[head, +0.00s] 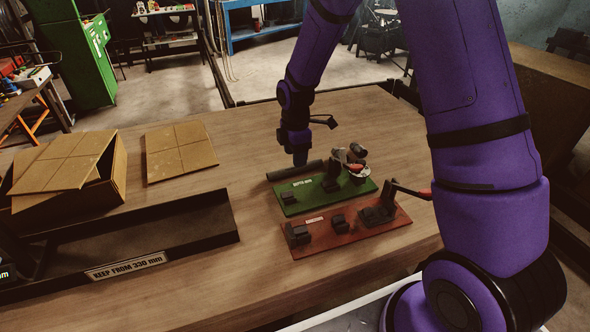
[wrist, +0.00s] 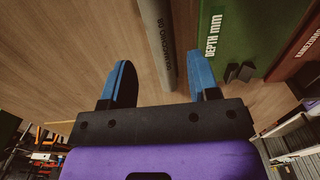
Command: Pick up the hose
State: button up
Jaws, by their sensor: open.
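The hose is a dark grey cylinder (head: 283,173) lying on the table along the back edge of the green board. In the wrist view the hose (wrist: 158,38) has printed lettering and runs lengthwise between my two blue fingers. My gripper (head: 300,160) points down over the hose in the head view. Its fingers (wrist: 160,75) are open, one on each side of the hose in the picture, with space on both sides. I cannot tell how high the fingertips are above the table.
The green board (head: 317,201) carries black blocks and a clamp-like device. A red board (head: 340,238) with black fixtures and a red-handled lever lies in front. A black tray (head: 210,232) labelled "KEEP FROM 330 mm", an open cardboard box (head: 95,198) and flat cardboard (head: 180,150) are at left.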

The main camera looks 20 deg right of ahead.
jog(key=shift+f, duration=2.3)
grip_shut()
